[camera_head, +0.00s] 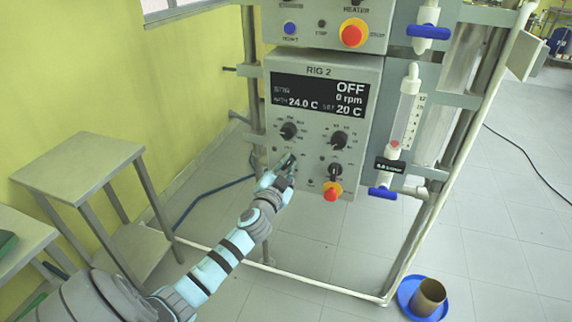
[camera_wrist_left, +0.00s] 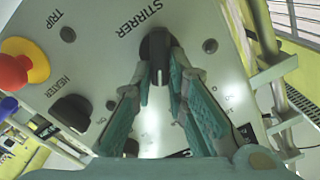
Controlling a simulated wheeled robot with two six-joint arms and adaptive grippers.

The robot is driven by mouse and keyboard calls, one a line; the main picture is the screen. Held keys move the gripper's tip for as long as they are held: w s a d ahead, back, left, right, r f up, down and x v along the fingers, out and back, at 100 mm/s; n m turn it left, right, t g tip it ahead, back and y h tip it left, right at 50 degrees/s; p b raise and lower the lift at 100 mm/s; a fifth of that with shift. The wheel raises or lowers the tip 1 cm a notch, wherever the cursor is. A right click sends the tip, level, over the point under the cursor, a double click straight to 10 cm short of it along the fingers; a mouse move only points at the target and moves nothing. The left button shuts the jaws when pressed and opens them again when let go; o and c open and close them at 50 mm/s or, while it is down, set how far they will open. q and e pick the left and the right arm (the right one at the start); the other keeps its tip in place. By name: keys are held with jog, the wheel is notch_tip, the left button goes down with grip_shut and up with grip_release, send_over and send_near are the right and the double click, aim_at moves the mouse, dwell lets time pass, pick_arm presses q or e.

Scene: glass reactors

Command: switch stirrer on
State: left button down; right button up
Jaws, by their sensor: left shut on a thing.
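The rig 2 control box (camera_head: 325,75) stands on a metal frame. Its display (camera_head: 318,97) reads OFF, 0 rpm, 24.0 C and 20 C. My left gripper (camera_head: 288,166) is at the lower left of the panel and hides the knob there. In the left wrist view the black STIRRER knob (camera_wrist_left: 157,48) sits between the fingertips of my left gripper (camera_wrist_left: 158,76), which are shut on it. Its white pointer line shows between the fingers. My right gripper is not in view.
A red and yellow stop button (camera_head: 332,191) and the heater knob (camera_head: 335,171) are right of my left gripper. Glassware with blue valves (camera_head: 382,193) is further right. A grey side table (camera_head: 78,165) is at left. A brown vessel (camera_head: 429,297) stands in a blue dish on the floor.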

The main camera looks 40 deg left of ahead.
pick_arm(q)
jog(key=m, duration=0.5)
jog(key=shift+d+f+p, duration=0.2)
jog(key=shift+f+p, duration=0.1)
dwell(0.4)
jog(key=c, duration=1.6)
grip_release()
jog(key=v, duration=1.2)
